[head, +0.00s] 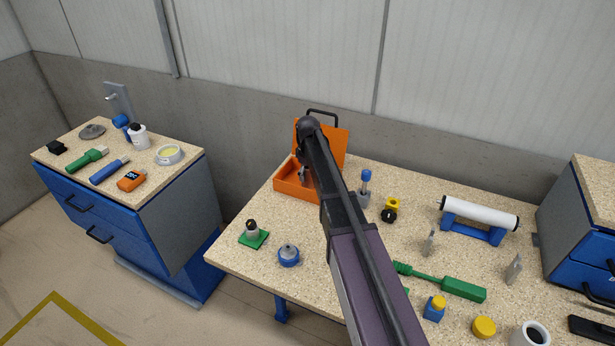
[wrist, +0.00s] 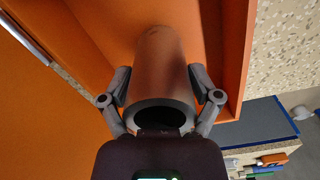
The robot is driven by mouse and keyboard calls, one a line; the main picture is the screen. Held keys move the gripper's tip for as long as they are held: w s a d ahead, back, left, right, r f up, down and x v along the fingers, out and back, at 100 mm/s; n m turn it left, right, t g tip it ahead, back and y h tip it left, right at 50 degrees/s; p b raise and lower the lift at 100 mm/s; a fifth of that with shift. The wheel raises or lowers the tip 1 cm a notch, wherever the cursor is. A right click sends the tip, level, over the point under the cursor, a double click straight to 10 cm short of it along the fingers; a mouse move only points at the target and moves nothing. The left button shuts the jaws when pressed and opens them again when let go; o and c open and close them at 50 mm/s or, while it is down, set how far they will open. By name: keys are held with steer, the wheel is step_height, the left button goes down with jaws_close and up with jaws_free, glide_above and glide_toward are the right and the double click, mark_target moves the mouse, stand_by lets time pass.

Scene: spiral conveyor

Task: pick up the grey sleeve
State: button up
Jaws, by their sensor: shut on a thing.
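The grey sleeve (wrist: 165,65) shows in the wrist view as a hollow cylinder with its open dark end toward my wrist. My gripper (wrist: 162,78) has one finger on each side of it and is shut on it. The sleeve is at the orange case (wrist: 233,50), close to its inner wall; I cannot tell whether it touches the case floor. In the head view my gripper (head: 303,174) is over the open orange case (head: 291,197), and my arm hides most of the sleeve there.
The case lid (head: 334,144) stands open behind. A blue-handled tool (head: 365,182) and a yellow-black part (head: 390,210) stand to the right. A green-based part (head: 253,235) and a blue round part (head: 288,255) are in front. The left cabinet (head: 160,190) stands beyond a floor gap.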

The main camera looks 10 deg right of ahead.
steer(key=shift+r, duration=0.1)
stand_by(0.4)
steer(key=shift+r+p, duration=0.7)
steer(key=shift+p, duration=0.15)
steer(key=shift+c, duration=1)
step_height(320, 180, up, 8)
steer(key=p, duration=0.8)
steer(key=shift+r, duration=0.15)
